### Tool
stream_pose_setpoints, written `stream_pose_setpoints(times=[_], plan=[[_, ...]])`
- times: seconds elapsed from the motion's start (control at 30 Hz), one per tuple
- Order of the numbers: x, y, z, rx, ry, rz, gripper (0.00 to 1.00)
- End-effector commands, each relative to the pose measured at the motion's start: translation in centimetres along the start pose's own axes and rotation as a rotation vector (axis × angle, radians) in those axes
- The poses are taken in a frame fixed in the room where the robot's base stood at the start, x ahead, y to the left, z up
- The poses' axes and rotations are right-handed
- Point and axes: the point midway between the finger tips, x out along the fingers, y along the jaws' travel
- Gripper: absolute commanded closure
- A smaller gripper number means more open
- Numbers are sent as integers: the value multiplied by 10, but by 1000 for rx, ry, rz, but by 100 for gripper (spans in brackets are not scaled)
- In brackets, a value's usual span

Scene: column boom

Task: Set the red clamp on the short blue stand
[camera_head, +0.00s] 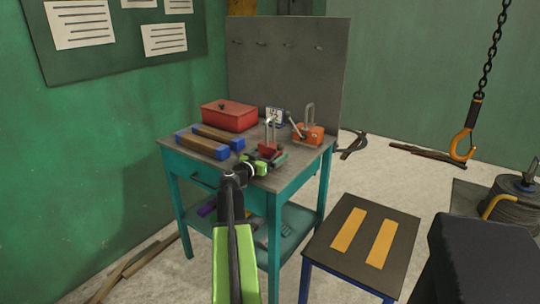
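The red clamp (268,148) is a small red block with a pale upright loop. It is at the front right part of the teal workbench's top, right at the end of my arm. My gripper (270,160), with green parts, is at the base of the clamp and overlaps it in the picture. I cannot tell whether the fingers are closed on it or whether it touches the bench top. The short blue stand (335,248) is to the right of the bench and lower. It has a dark flat top with two yellow stripes and nothing on it.
A grey back panel (290,70) rises behind. A chain hook (463,140) hangs at right. Floor shows between bench and stand.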

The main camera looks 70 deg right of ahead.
Motion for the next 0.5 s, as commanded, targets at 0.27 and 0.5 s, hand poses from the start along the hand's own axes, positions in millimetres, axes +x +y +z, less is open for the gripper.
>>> stream_pose_setpoints(times=[0.27, 0.5], plan=[[-12, 0, 1, 0, 0, -2, 0], [-75, 2, 1, 1, 1, -4, 0]])
